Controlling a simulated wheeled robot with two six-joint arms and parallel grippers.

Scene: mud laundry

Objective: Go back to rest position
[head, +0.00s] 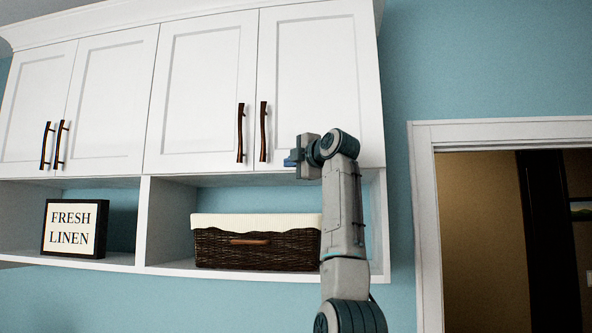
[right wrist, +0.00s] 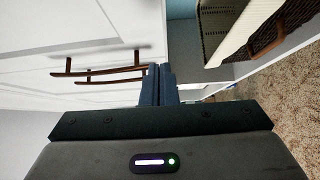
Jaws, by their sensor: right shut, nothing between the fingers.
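My right gripper (head: 292,160) is raised in front of the white wall cabinets, near the lower edge of the rightmost cabinet door (head: 308,85). In the right wrist view its two blue fingers (right wrist: 158,84) are together, with nothing between them. The dark door handles (head: 263,131) are just above and left of the gripper in the head view. The handles also show in the right wrist view (right wrist: 112,71), apart from the fingers. The cabinet doors are shut. My left gripper is in neither view.
A dark wicker basket (head: 255,247) with a cream liner stands in the open shelf below the gripper. A "FRESH LINEN" sign (head: 74,229) stands in the left shelf. A white-framed doorway (head: 424,220) is at the right, with bare blue wall between.

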